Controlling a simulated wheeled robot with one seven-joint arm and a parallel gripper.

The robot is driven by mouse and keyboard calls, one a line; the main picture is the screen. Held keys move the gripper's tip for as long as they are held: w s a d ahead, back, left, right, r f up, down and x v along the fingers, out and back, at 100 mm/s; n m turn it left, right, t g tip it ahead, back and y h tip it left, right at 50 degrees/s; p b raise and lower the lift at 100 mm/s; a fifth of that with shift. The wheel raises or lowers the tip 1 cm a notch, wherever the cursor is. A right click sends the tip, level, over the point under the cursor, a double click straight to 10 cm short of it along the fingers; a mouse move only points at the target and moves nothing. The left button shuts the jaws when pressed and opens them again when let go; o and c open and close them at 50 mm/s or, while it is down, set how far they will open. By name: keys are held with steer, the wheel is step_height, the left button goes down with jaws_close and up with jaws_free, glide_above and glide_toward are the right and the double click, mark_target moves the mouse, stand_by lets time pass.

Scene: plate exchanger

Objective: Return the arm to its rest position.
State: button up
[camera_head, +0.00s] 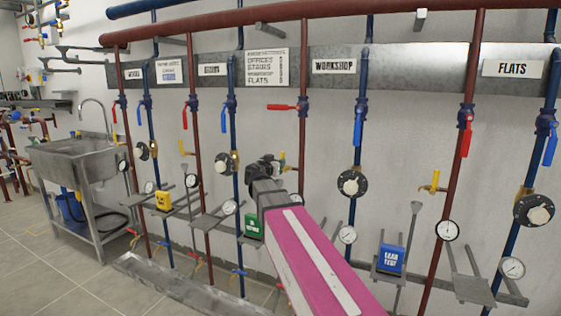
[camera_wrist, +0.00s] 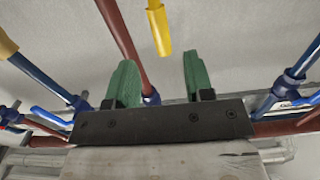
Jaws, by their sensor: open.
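My magenta arm (camera_head: 315,262) reaches from the bottom of the head view up towards the pipe wall. My gripper (camera_head: 264,168) is at its far end, dark and small, in front of the pipes left of the picture's middle. In the wrist view my gripper (camera_wrist: 158,78) shows two green fingers standing well apart, with nothing held between them. A red pipe (camera_wrist: 120,35) runs behind the gap between the fingers. A yellow part (camera_wrist: 160,30) shows above the gap, apart from the fingers.
Vertical red and blue pipes with lever valves (camera_head: 358,130), round gauges (camera_head: 447,230) and small metal shelves (camera_head: 475,290) line the wall. A blue "leak test" box (camera_head: 391,258) stands right of my arm. A steel sink (camera_head: 75,158) is at left. The tiled floor (camera_head: 60,275) in front is clear.

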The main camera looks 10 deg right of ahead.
steer(key=shift+v, duration=0.95)
steer(key=s+d+f+n+g+y, duration=0.2)
steer(key=s+f+g, duration=0.3)
steer(key=f, duration=0.8)
steer(key=s+d+f+n+g+y, duration=0.15)
steer(key=s+d+f+g, duration=0.35)
steer(key=f, duration=0.8)
steer(key=s+a+f+n+g+y, duration=0.2)
steer(key=s+a+f+y, duration=0.1)
steer(key=s+f, duration=0.4)
steer(key=s+a+f+n+g+y, duration=0.2)
steer(key=s+a+f+y, duration=0.2)
steer(key=s+f, duration=0.3)
steer(key=shift+s+f+g, duration=0.3)
steer(key=shift+s+f, duration=0.1)
steer(key=shift+s, duration=0.8)
steer(key=shift+o, duration=0.4)
